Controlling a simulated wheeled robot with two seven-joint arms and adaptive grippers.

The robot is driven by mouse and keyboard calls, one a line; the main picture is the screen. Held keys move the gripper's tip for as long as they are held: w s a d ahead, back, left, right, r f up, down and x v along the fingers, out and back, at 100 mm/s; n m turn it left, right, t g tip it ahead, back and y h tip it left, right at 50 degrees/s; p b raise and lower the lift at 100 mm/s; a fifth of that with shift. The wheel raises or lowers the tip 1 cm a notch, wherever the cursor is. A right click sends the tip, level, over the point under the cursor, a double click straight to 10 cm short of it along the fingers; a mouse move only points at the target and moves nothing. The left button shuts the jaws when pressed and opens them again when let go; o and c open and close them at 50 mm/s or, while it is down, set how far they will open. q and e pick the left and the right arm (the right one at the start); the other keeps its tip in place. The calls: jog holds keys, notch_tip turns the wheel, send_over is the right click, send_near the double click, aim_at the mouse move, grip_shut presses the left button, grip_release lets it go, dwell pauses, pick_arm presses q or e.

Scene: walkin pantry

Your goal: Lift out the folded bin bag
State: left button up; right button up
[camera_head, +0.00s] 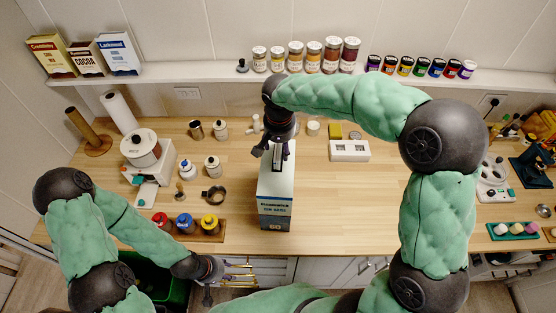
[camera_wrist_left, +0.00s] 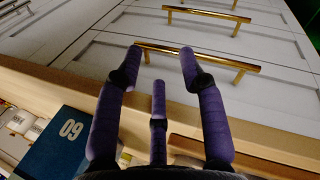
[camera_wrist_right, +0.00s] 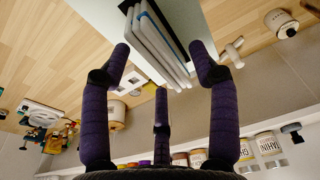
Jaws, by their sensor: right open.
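The bin bag box (camera_head: 275,212), white with a blue label reading 60, stands upright near the counter's front edge. Folded grey bags (camera_wrist_right: 158,45) stand on edge in its open top in the right wrist view; they look like a dark slot (camera_head: 277,158) from the head. My right gripper (camera_head: 276,148) points down over the box top, open, with its fingers on either side of the bags. I cannot tell if they touch. My left gripper (camera_head: 208,292) is open and empty in front of the counter edge, facing the drawer handles (camera_wrist_left: 207,14). The box's blue label (camera_wrist_left: 62,138) shows in the left wrist view.
A rack with red, blue and yellow-topped jars (camera_head: 185,226) stands left of the box. A scale-like device with a round canister (camera_head: 141,150) is further left. A white block (camera_head: 349,151) lies behind right. The counter right of the box is partly clear beneath my right arm.

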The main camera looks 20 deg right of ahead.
jog(key=shift+w+d+f, duration=0.1)
jog(key=shift+w+f, duration=0.1)
jog(key=shift+f, duration=1.45)
jog(key=shift+f, duration=0.1)
jog(key=c, duration=1.1)
